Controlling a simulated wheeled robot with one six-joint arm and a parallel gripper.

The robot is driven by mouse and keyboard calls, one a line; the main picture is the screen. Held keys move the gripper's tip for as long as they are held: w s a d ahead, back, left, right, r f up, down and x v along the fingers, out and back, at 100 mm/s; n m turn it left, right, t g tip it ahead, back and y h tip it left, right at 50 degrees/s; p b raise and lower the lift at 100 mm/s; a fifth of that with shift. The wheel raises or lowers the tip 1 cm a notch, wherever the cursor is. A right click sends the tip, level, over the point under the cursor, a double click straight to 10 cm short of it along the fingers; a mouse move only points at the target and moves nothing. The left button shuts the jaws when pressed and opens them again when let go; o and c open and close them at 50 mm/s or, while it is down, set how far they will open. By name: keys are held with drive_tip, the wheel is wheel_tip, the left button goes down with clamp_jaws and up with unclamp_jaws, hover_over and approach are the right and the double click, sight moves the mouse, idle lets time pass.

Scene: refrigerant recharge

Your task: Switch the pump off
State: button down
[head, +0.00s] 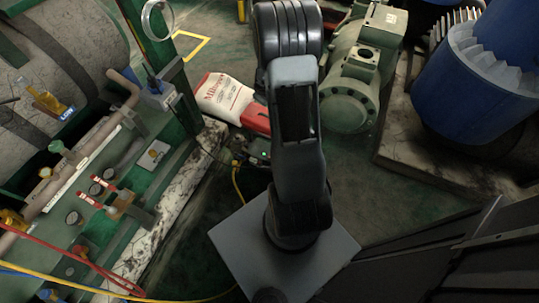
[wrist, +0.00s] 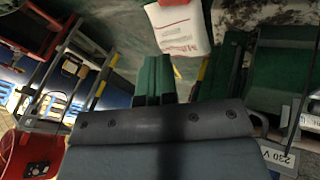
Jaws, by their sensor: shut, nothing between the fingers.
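A small dark unit with a lit green light (head: 264,154) sits on the floor beside my arm in the head view; it may be the pump, but its switch is too small to make out. My gripper (wrist: 162,108) shows as a grey body along the bottom of the wrist view. It is shut and empty, and I see it touching nothing. In the head view my own arm hides it. A plate reading 230 V (wrist: 278,157) appears upside down at the lower right of the wrist view.
A green machine (head: 349,98) and blue motor (head: 465,95) stand at the right. The green frame with pipes and gauges (head: 165,170) fills the left. Red and yellow hoses cross the lower left.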

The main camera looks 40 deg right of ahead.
wheel_tip(320, 180, down, 10)
drive_tip(key=s+d+n+y, duration=0.1)
drive_tip(key=s+y, duration=0.1)
drive_tip(key=n+g+y, duration=0.1)
drive_tip(key=g+y, duration=0.1)
drive_tip(key=y, duration=0.2)
approach(268, 157)
drive_tip(key=shift+n, duration=0.3)
drive_tip(key=b+x, duration=0.1)
drive_tip(key=b, duration=0.1)
drive_tip(key=b+x, duration=0.4)
drive_tip(key=b, duration=0.1)
drive_tip(key=shift+w+d+f, duration=0.1)
drive_tip(key=shift+w, duration=0.2)
drive_tip(key=shift+f+b, duration=0.4)
drive_tip(key=shift+f, duration=0.35)
drive_tip(key=shift+a+f, duration=0.1)
drive_tip(key=shift+a, duration=0.1)
